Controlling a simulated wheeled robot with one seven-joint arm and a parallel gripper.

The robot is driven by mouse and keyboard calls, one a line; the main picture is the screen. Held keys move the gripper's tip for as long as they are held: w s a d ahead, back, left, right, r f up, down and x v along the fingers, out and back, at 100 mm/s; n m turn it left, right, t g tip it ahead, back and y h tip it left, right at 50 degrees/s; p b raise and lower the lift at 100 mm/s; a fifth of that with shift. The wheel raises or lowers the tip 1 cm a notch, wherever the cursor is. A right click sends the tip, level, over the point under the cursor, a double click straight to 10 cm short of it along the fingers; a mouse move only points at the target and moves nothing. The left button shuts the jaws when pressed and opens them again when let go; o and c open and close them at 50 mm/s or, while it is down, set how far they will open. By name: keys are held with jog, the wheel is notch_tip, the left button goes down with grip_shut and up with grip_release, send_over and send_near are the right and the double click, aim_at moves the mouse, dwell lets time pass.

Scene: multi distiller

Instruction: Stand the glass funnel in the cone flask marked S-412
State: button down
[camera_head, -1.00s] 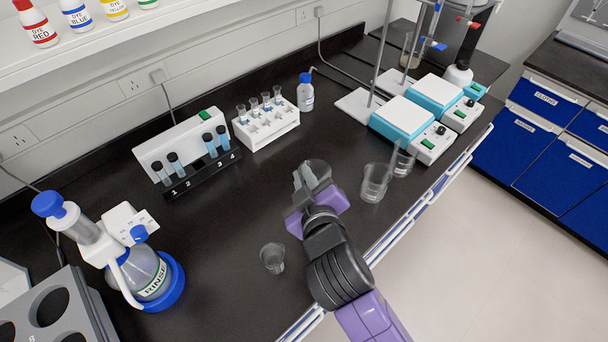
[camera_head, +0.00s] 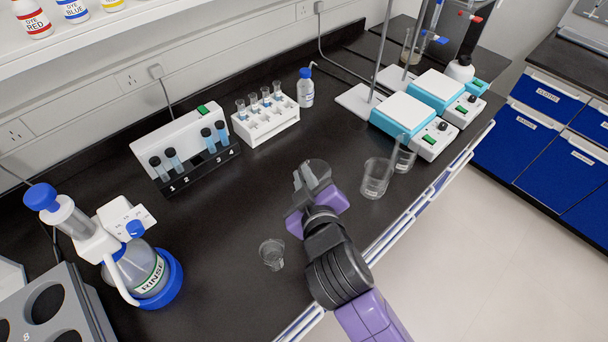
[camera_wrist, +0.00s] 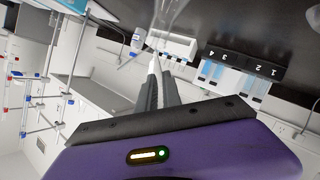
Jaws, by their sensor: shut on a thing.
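My gripper (camera_head: 304,180) is above the middle of the black bench. It is shut on a clear glass thing, which looks like the glass funnel (camera_head: 319,168); its round wide part shows just beyond the fingertips. In the wrist view the fingers (camera_wrist: 158,85) are close together, with clear glass (camera_wrist: 172,18) at their tips by the top edge. A small clear glass vessel (camera_head: 271,254) stands on the bench left of my wrist. Two more clear vessels, a wider one (camera_head: 376,177) and a narrower one (camera_head: 404,157), stand to the right. I cannot read S-412 on any of them.
A tube holder (camera_head: 190,148), a white rack (camera_head: 268,124) and a small bottle (camera_head: 306,88) stand behind my gripper. Hotplates (camera_head: 402,115) are at the back right. A rinse bottle (camera_head: 140,270) is at the left. Bare bench lies between these.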

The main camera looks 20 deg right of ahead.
jog(key=shift+f, duration=0.25)
jog(key=c, duration=1.4)
grip_release()
jog(key=shift+c, duration=0.2)
jog(key=b+v, duration=0.1)
jog(key=v, duration=0.6)
jog(key=shift+s+b, duration=0.4)
jog(key=shift+a+r, duration=0.15)
